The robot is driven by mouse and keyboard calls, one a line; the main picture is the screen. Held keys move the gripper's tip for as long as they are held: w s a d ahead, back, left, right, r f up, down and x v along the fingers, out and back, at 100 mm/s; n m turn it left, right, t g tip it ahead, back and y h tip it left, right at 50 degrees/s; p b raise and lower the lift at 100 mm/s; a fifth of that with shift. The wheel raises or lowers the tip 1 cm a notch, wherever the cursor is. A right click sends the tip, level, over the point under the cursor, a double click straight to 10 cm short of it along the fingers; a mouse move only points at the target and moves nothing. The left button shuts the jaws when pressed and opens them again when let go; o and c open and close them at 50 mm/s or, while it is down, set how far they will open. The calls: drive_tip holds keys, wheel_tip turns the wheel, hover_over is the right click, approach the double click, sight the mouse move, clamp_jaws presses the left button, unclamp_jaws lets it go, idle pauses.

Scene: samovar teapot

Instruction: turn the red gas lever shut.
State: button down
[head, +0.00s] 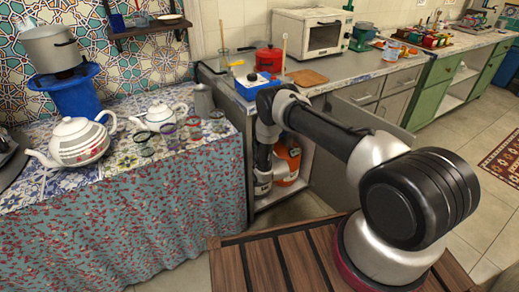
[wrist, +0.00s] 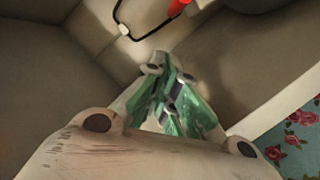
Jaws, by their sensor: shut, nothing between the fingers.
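A small red part (wrist: 178,7), probably the gas lever, shows at the top edge of the wrist view and is partly cut off by it. A black hose (wrist: 150,30) with a pale fitting curves beside it. My gripper (wrist: 170,68) has its green-padded fingers together, with nothing between them. It is below the red part in the picture and apart from it. In the head view my arm reaches down into the open cabinet, beside an orange gas cylinder (head: 289,160). The lever and my fingertips cannot be made out there.
Cabinet walls (wrist: 45,80) close in around my gripper. An open cabinet door (head: 345,165) stands to the right of my arm. A cloth-covered table (head: 130,215) with teapots is on the left. A counter (head: 345,70) with a red pot (head: 269,58) lies above.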

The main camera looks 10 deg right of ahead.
drive_tip(key=shift+w+d+f, duration=0.3)
drive_tip(key=shift+w+f, duration=0.15)
drive_tip(key=shift+f, duration=0.2)
drive_tip(key=shift+w+d+f, duration=0.25)
drive_tip(key=shift+w+f, duration=0.2)
drive_tip(key=shift+f, duration=0.15)
drive_tip(key=shift+w+d+f, duration=0.3)
drive_tip(key=shift+w+f, duration=0.15)
drive_tip(key=shift+f, duration=0.2)
drive_tip(key=shift+d, duration=0.1)
drive_tip(key=shift+d+n+y, duration=0.25)
drive_tip(key=shift+n+y, duration=0.05)
drive_tip(key=shift+y, duration=0.1)
